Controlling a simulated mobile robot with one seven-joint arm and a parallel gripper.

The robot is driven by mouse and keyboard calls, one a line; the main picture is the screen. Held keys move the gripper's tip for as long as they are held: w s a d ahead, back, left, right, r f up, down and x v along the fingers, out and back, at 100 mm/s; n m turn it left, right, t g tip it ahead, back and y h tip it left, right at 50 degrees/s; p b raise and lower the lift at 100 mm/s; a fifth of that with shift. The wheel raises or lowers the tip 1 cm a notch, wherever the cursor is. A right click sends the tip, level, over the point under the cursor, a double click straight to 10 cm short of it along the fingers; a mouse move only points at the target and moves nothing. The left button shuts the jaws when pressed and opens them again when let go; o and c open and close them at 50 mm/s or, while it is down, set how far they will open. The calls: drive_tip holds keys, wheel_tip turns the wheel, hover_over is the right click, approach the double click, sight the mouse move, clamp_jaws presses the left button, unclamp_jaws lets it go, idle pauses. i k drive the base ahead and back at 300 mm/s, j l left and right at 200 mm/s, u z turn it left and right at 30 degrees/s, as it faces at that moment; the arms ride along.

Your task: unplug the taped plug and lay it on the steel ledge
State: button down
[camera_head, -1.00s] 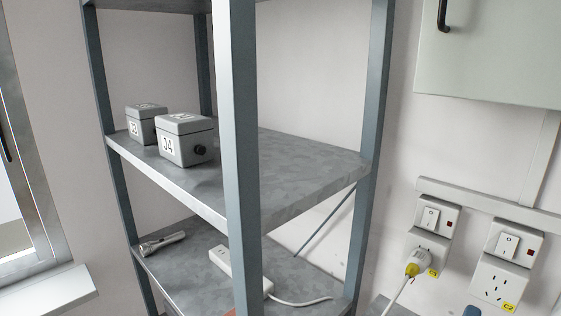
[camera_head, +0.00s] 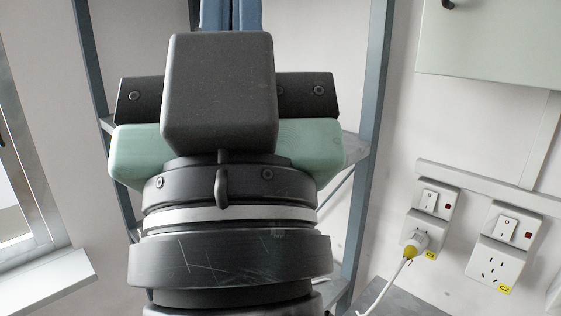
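The taped plug (camera_head: 419,241) is white with yellow tape at its cable end. It sits in the left wall socket (camera_head: 432,214), and its white cable (camera_head: 384,290) hangs down to the left. A grey, steel-looking ledge (camera_head: 405,302) shows at the bottom edge below the sockets, only partly in view. My gripper (camera_head: 231,14) is raised at the top centre, left of the plug and well apart from it. Its blue fingers lie side by side with no clear gap. Their tips are cut off by the top edge, and nothing shows held.
A second socket (camera_head: 499,247) on the right has no plug. A pale cabinet (camera_head: 490,40) hangs above. A metal shelf rack (camera_head: 367,150) stands behind my arm, which hides most of it. A window (camera_head: 22,180) and sill are at the left.

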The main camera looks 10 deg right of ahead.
sight(418, 240)
drive_tip(key=i+z, duration=0.15)
drive_tip(key=z, duration=0.2)
drive_tip(key=i+z, duration=0.2)
drive_tip(key=z, duration=0.15)
drive_tip(key=i+j+z, duration=0.15)
drive_tip(key=z, duration=0.2)
